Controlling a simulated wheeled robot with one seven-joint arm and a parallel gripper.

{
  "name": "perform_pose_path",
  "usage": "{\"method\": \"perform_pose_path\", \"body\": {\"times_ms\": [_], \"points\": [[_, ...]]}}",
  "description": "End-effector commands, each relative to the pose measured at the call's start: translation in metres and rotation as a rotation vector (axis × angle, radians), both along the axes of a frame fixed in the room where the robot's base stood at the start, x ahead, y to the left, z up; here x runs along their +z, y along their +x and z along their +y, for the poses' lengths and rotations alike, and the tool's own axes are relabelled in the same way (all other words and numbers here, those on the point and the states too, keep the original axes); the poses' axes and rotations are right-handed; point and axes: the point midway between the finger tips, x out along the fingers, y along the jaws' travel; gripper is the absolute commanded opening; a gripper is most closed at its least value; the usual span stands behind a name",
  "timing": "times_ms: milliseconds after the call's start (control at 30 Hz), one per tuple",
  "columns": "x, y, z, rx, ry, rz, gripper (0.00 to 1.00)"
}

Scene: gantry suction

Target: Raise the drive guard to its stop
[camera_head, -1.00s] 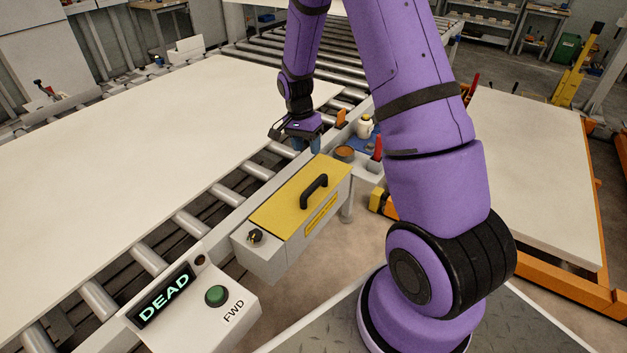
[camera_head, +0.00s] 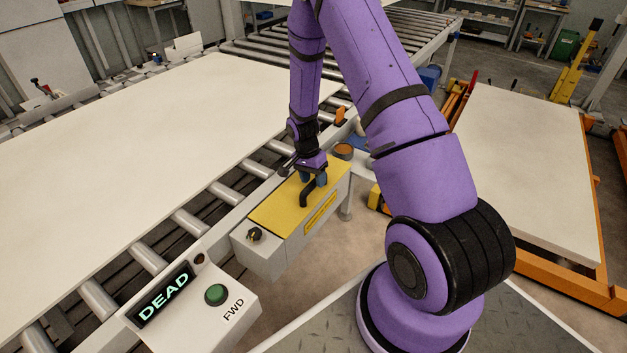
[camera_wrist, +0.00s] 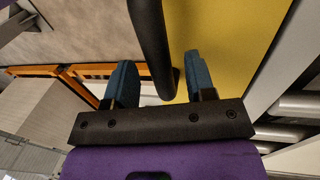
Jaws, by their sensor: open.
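The drive guard (camera_head: 277,212) is a yellow lid lying flat and closed on a grey box beside the conveyor. Its black bar handle (camera_head: 305,196) stands up from the lid and is partly covered by my gripper in the head view. My gripper (camera_head: 312,182) is over the far end of the handle, pointing down. In the wrist view, its two blue fingers (camera_wrist: 160,80) are apart, with the black handle (camera_wrist: 152,45) between them and the yellow guard (camera_wrist: 215,40) behind. The fingers are not closed on the handle; whether either touches it I cannot tell.
A key switch (camera_head: 254,234) sits on the box's near end. The control panel has a green FWD button (camera_head: 216,294) and a display (camera_head: 164,294) reading DEAD. A large pale board (camera_head: 110,150) covers the rollers at left. An orange-framed pallet table (camera_head: 530,170) stands at right.

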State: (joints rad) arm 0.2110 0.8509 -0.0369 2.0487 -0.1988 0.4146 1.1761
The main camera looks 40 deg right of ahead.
Motion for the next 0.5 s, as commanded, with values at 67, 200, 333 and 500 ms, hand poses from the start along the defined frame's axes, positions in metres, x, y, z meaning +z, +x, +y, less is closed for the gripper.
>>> {"method": "perform_pose_path", "body": {"times_ms": [67, 200, 333, 500], "points": [[-0.0045, -0.0007, -0.0004, 0.0, 0.0, -0.001, 0.5], [-0.0072, -0.0011, -0.0006, 0.0, 0.001, -0.002, 0.5], [-0.0072, -0.0012, -0.0006, 0.0, 0.001, -0.002, 0.5], [-0.0071, -0.0012, -0.0006, 0.0, 0.0, -0.001, 0.27]]}}
